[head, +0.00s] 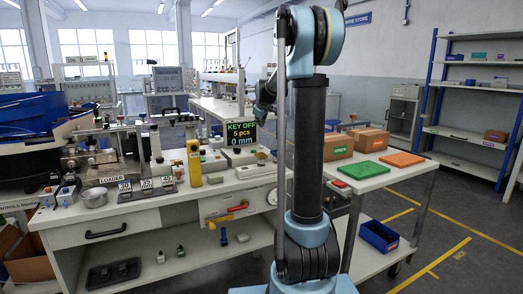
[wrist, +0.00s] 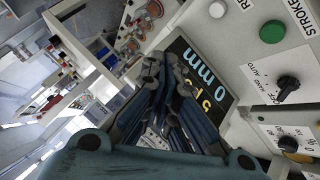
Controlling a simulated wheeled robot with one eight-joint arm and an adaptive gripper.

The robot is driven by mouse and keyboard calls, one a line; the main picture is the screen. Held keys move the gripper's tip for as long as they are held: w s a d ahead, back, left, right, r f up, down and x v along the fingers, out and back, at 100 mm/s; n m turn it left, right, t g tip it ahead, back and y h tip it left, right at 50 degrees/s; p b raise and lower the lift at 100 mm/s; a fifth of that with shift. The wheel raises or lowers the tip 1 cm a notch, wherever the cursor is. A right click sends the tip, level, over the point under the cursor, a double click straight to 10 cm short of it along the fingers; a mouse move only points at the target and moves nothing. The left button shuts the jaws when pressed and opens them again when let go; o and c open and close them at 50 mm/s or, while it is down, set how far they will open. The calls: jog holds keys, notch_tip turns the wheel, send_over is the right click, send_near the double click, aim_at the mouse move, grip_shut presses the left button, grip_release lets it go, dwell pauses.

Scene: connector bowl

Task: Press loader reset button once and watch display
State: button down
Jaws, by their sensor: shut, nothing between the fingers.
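The display (head: 241,134) stands on the bench left of my arm in the head view and reads "KEY OFF", "5 pcs" and "0 mm". In the wrist view the display (wrist: 205,75) is tilted and partly hidden behind my gripper (wrist: 164,72). My gripper is shut and empty, its fingers in front of the display. A white button (wrist: 217,9) is at the top edge of the wrist view, near a cut-off label starting "RE". A green button (wrist: 272,31) is beside it, near "STROKE". I cannot tell whether any button is touched. In the head view my gripper (head: 262,108) is small and dark.
A black selector knob (wrist: 287,85) is on the same panel. The bench holds a "LOADER" plate (head: 110,179), a metal bowl (head: 94,197) and a yellow post (head: 194,163). A side table at right carries boxes, a green tray (head: 357,169) and an orange tray (head: 402,159).

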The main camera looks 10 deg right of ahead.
jog(key=shift+w, duration=0.1)
dwell(0.3)
jog(key=shift+f, duration=4.35)
jog(key=shift+f, duration=0.1)
jog(key=shift+f, duration=0.25)
jog(key=shift+f, duration=0.5)
jog(key=shift+r, duration=0.9)
jog(key=shift+r, duration=2.55)
